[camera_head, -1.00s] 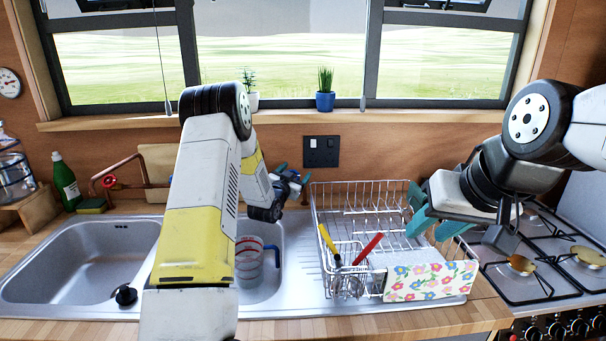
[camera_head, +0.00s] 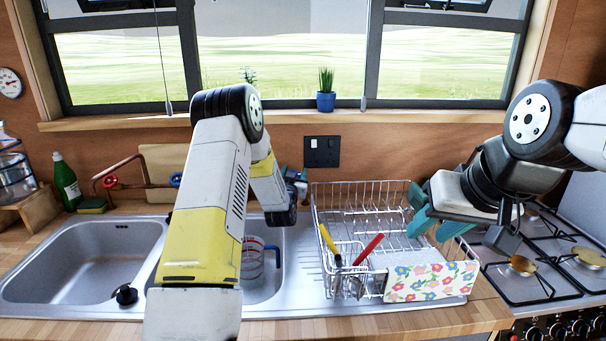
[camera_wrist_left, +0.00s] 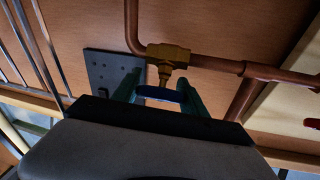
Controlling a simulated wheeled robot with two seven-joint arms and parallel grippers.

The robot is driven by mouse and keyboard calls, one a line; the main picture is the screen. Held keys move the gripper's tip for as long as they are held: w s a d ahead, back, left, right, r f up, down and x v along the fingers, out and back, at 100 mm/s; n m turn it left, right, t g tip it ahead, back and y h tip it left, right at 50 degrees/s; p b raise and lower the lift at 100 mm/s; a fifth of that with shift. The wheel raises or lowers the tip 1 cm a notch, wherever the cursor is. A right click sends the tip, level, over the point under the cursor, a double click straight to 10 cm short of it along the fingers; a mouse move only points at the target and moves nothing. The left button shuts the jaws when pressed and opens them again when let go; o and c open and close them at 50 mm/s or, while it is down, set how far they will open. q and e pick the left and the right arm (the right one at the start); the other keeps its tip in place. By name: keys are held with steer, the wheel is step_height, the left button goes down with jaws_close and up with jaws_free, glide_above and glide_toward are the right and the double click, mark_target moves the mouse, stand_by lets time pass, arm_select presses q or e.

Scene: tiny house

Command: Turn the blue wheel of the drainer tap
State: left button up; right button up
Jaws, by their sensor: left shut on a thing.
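The blue wheel (camera_wrist_left: 160,93) sits on a brass valve (camera_wrist_left: 168,56) of a copper pipe, as the left wrist view shows. My left gripper (camera_wrist_left: 159,95) has its teal fingers on either side of this wheel and is shut on it. In the head view my left gripper (camera_head: 297,178) is at the wall behind the left end of the drainer, below the black socket plate, and the wheel it holds cannot be made out there. My right gripper (camera_head: 436,219) is open and empty over the right side of the drainer.
A wire dish rack (camera_head: 335,187) stands on the drainer with cutlery in front. A measuring jug (camera_head: 252,262) is in the small sink. Another blue wheel (camera_head: 176,180) and a red wheel (camera_head: 109,182) are on pipework to the left. The hob (camera_head: 545,285) is at right.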

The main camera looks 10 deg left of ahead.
arm_select(q)
steer(key=o, duration=1.4)
steer(key=shift+c, duration=0.2)
steer(key=s, duration=0.7)
steer(key=shift+s+f, duration=0.15)
steer(key=shift+s, duration=0.25)
steer(key=shift+d, duration=0.1)
